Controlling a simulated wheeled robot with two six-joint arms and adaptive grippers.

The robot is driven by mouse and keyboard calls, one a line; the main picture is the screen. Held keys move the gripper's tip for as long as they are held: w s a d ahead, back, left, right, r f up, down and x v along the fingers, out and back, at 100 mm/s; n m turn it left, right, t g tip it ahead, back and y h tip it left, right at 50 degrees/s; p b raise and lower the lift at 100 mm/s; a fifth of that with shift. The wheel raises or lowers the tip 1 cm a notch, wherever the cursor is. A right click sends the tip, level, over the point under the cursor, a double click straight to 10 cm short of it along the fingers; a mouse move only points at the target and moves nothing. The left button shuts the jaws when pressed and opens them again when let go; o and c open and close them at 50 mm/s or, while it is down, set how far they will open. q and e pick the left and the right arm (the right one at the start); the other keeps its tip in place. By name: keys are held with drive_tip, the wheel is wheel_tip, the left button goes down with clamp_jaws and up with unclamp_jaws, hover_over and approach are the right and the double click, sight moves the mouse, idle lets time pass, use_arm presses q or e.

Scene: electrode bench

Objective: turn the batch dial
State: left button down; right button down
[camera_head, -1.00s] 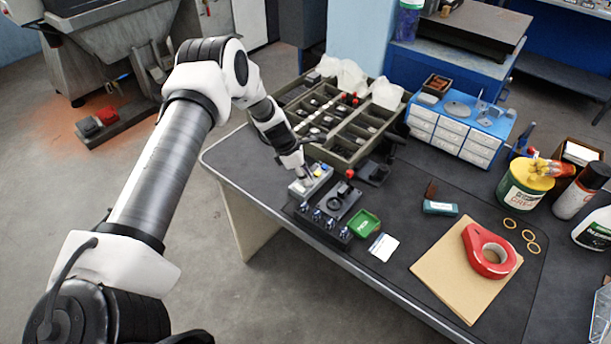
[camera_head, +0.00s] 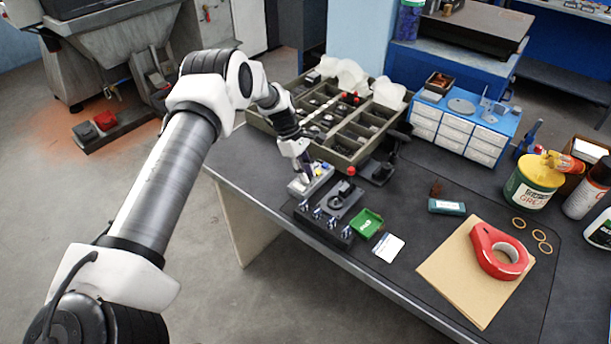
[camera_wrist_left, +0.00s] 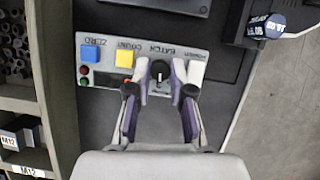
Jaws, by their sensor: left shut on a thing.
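The batch dial (camera_wrist_left: 160,70) is a round black knob with a white pointer mark on a light grey control box (camera_wrist_left: 82,52). In the left wrist view the box also carries a blue ZERO button (camera_wrist_left: 91,54) and a yellow COUNT button (camera_wrist_left: 124,59). My left gripper (camera_wrist_left: 160,77) has one finger on each side of the dial and is shut on it. In the head view the box (camera_head: 325,179) is at the table's left edge, with my left gripper (camera_head: 306,172) above it. The dial is hidden there by the gripper. My right gripper is not in view.
A divided parts tray (camera_head: 347,160) stands just behind the box. A black fixture (camera_head: 322,228) and a green tray (camera_head: 367,223) are in front. A red tape dispenser (camera_head: 498,252) lies on brown card (camera_head: 455,282) farther right. The table middle has bare mat.

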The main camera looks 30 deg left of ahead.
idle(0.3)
use_arm(q)
drive_tip(key=c, duration=1.3)
unclamp_jaws()
drive_tip(key=v, duration=1.2)
drive_tip(key=shift+w, duration=0.1)
